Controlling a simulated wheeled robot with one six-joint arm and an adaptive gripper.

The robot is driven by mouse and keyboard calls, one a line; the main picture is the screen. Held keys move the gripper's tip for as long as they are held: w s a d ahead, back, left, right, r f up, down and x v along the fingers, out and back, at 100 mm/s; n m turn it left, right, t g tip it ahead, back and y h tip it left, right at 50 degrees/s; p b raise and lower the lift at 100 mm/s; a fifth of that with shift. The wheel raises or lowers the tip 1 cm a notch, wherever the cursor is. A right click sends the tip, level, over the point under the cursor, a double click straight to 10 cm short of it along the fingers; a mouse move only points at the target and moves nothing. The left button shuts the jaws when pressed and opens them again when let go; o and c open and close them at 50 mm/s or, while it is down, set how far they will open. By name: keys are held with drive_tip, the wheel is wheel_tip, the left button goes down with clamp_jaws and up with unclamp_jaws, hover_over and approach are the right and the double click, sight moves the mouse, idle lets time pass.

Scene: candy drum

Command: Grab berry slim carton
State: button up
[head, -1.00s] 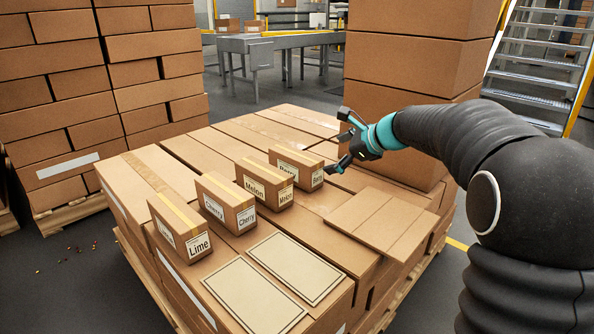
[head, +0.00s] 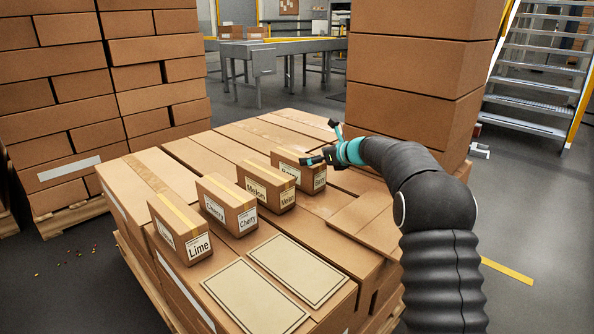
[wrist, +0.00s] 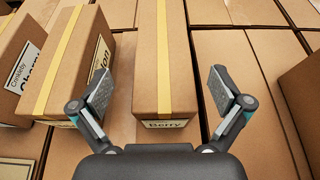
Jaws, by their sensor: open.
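The berry slim carton (head: 287,168) is a small brown box with yellow tape and white labels, the rearmost of a row on the pallet's top. In the wrist view the Berry carton (wrist: 164,75) lies between the two open fingers, its label at the near end. My gripper (head: 322,145) is open and empty, at the carton's rear right in the head view. In the wrist view my gripper (wrist: 160,97) has one finger on either side of the carton. I cannot tell whether either finger touches it.
The Melon carton (head: 265,187), Cherry carton (head: 226,206) and Lime carton (head: 179,231) stand in the same row. In the wrist view the Melon carton (wrist: 75,70) is just left of my left finger. A tall box stack (head: 425,75) rises behind my arm. Two blank panels (head: 255,298) lie in front.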

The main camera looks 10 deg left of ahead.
sight(302, 156)
drive_tip(key=shift+w+x, duration=0.2)
drive_tip(key=shift+x, duration=3)
drive_tip(key=shift+d+r, duration=0.1)
drive_tip(key=shift+d, duration=0.05)
drive_tip(key=c, duration=1.8)
drive_tip(key=shift+r, duration=0.15)
